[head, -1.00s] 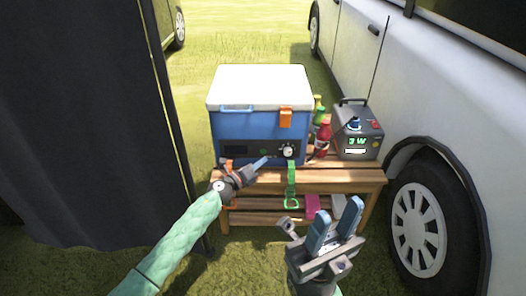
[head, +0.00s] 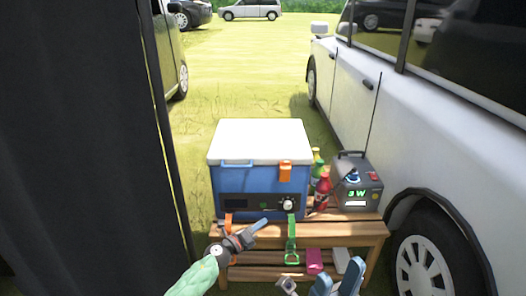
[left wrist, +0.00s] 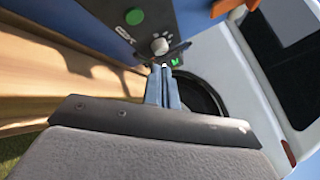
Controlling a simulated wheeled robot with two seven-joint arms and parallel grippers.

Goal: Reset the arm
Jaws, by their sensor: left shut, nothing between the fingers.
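My left gripper (head: 264,222) is shut and empty, just in front of the lower front of a blue cooler box (head: 232,180) with a white lid. Its closed fingers (left wrist: 163,86) also show in the left wrist view, pointing toward the cooler's control knob (left wrist: 160,46); whether they touch it I cannot tell. The same knob shows in the head view (head: 288,205). My right gripper (head: 336,280) is at the bottom edge of the head view, partly cut off, with its two blue fingers apart and nothing seen between them.
The cooler stands on a wooden bench (head: 340,230). A grey power box (head: 357,190) and a red bottle (head: 322,188) stand to its right. A white vehicle (head: 440,130) is close on the right, a dark curtain (head: 80,130) on the left. Open grass (head: 250,75) lies behind.

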